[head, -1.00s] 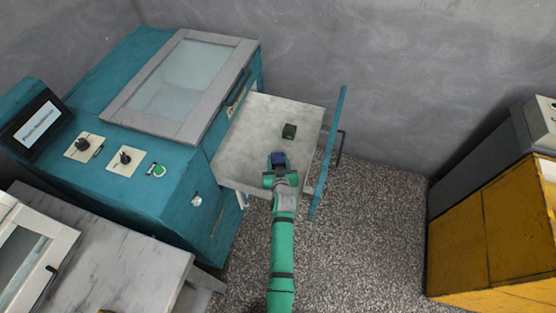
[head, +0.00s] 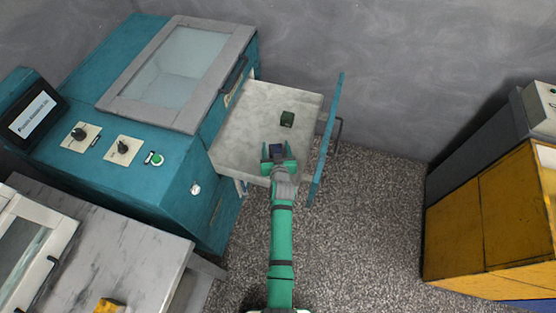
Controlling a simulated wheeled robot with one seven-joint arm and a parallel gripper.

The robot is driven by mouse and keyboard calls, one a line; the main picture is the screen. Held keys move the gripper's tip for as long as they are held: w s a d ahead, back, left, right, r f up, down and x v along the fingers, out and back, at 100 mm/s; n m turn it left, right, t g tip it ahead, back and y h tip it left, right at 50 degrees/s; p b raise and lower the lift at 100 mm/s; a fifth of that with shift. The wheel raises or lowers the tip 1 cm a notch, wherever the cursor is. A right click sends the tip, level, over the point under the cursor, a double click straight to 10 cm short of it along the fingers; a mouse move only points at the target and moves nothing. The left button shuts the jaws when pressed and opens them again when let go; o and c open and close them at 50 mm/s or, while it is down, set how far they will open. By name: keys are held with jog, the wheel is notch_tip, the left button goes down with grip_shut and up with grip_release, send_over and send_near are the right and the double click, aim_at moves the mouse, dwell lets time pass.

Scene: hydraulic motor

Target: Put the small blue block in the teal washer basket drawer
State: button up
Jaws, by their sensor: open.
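The teal washer (head: 160,150) stands at the left, and its basket drawer (head: 235,130) is pulled out to the right with a pale grey inside. The small blue block (head: 277,149) is in the drawer area near its front edge, just beyond my gripper's fingertips. My gripper (head: 278,156) is open, with its green fingers spread on either side of the block's near end. Whether the block rests on the drawer floor is hard to tell. A dark green block (head: 287,119) lies in the drawer farther back.
The drawer's teal front panel (head: 327,140) stands upright on the right with a dark handle. A yellow cabinet (head: 490,220) is at the far right. A marble-topped table (head: 130,250) is at lower left, with a yellow object (head: 109,305). Speckled floor between is clear.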

jog(key=a+v, duration=0.1)
jog(key=v, duration=1)
jog(key=shift+s+d, duration=0.25)
jog(key=shift+d, duration=0.25)
